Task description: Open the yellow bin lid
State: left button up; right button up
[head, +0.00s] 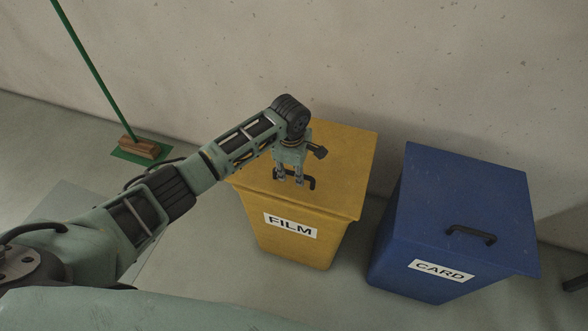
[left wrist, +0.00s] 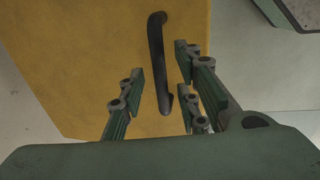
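The yellow bin (head: 305,245) stands on the floor by the wall with a "FILM" label on its front. Its yellow lid (head: 345,150) is closed and has a black handle (head: 310,183) near the front edge. My left gripper (head: 290,182) points down over the handle. In the left wrist view the gripper (left wrist: 160,95) is open, with its fingers on either side of the handle (left wrist: 158,60). A gap shows between the fingers and the handle. I cannot tell how high the fingertips are above the lid. My right gripper is not in view.
A blue bin (head: 400,255) labelled "CARD" stands to the right, its lid (head: 465,195) closed, with a narrow gap between the bins. A green-handled broom (head: 140,149) leans on the wall at left. The wall is close behind both bins.

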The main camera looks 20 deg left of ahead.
pick_arm(q)
jog(key=shift+c, duration=0.3)
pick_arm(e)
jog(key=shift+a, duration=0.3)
pick_arm(q)
jog(key=shift+c, duration=1)
grip_shut()
jog(key=shift+r, duration=0.1)
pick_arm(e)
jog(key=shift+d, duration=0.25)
